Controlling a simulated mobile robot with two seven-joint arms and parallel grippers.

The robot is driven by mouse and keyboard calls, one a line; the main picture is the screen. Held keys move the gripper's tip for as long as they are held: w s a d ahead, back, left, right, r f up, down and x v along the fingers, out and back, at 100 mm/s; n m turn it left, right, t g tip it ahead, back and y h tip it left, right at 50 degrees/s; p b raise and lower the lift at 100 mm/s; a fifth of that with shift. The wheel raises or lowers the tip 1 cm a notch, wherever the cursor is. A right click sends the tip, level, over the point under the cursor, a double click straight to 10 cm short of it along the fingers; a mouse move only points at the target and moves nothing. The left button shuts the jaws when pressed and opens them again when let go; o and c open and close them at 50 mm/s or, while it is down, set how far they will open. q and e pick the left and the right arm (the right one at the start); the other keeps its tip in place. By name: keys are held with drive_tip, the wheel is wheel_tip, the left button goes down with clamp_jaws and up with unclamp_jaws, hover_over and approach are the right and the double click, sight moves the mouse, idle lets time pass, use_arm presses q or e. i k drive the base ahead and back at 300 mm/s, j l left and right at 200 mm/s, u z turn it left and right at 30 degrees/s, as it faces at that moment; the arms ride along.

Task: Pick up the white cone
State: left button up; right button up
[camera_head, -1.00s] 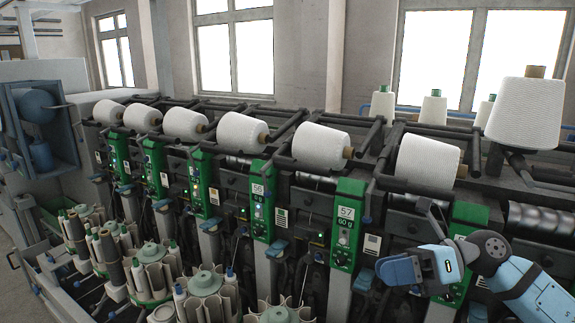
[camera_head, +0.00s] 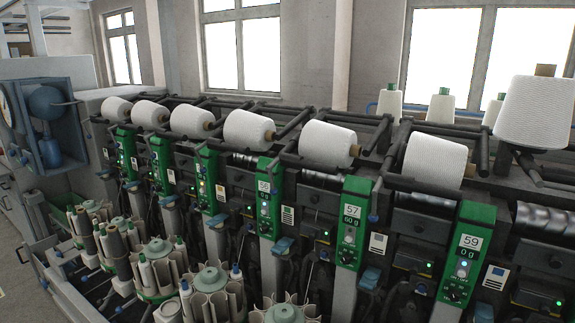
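Several white cones of yarn show. One stands upright at the far right, a large white cone (camera_head: 537,112) with a brown core tip, on a dark support on top of the machine. Others lie on their sides in a row along the winder, such as the white cone (camera_head: 435,161) above the unit marked 59, the white cone (camera_head: 328,145) above unit 57 and the white cone (camera_head: 248,131) above unit 56. I cannot tell which one the task means. Neither of my grippers is in view.
Green control panels (camera_head: 467,254) line the machine's front, with dark bars and cradle arms around the lying cones. Bobbin magazines (camera_head: 211,290) stand low along the front. Smaller cones (camera_head: 440,106) stand behind. A blue-grey unit (camera_head: 45,120) is at the left end.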

sight(537, 110)
drive_tip(key=z, duration=1.25)
drive_tip(key=l+z, duration=0.4)
drive_tip(key=l, duration=0.4)
drive_tip(key=i+l+z, duration=0.1)
drive_tip(key=l+z, duration=0.25)
drive_tip(key=l, duration=0.45)
